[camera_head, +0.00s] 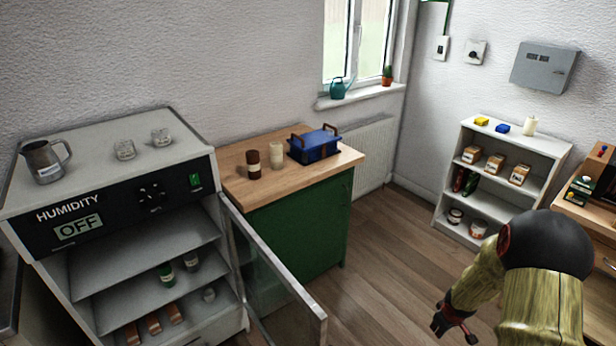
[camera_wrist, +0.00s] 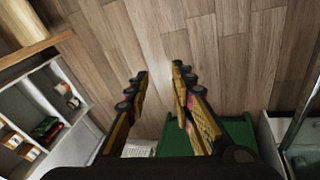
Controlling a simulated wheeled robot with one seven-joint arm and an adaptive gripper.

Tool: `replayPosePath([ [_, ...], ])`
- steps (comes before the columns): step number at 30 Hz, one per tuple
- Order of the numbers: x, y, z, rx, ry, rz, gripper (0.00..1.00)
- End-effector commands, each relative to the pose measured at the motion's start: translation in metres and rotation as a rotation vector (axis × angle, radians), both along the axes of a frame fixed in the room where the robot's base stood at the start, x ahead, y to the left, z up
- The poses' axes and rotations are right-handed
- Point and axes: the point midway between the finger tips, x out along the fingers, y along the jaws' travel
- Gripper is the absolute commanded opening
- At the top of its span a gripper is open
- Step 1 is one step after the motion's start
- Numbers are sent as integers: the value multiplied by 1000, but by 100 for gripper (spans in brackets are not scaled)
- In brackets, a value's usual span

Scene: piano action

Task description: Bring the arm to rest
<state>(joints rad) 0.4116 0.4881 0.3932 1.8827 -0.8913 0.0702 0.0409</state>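My arm, yellowish with a black joint cap, shows at the lower right of the head view. My gripper (camera_head: 453,322) hangs at its end above the wooden floor (camera_head: 385,250). In the wrist view my gripper (camera_wrist: 160,74) has its two fingers apart, with only floor seen between the tips. It is open, holds nothing and touches nothing that I can see.
The humidity cabinet (camera_head: 105,195) at left has its glass door (camera_head: 275,275) swung open. A green cabinet (camera_head: 300,235) with a wooden top stands at the back. A white shelf (camera_head: 487,205) and a wooden bench (camera_head: 590,220) are at right. Floor between is clear.

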Motion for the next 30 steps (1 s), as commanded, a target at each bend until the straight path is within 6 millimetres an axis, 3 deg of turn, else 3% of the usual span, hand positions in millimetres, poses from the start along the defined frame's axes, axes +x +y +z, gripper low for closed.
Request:
replayPosePath([
  [1, -11, 0, 28, -22, 17, -56, 24],
  [3, -30, 3, 60, -38, 48, -138, 24],
  [8, -78, 26, 127, -38, 109, -296, 24],
  [12, -119, 59, 178, -5, 142, -403, 24],
  [21, -200, 143, 263, 133, 151, -528, 24],
  [27, -237, 193, 308, 236, 78, -529, 24],
  [30, -246, 212, 330, 281, 2, -504, 24],
])
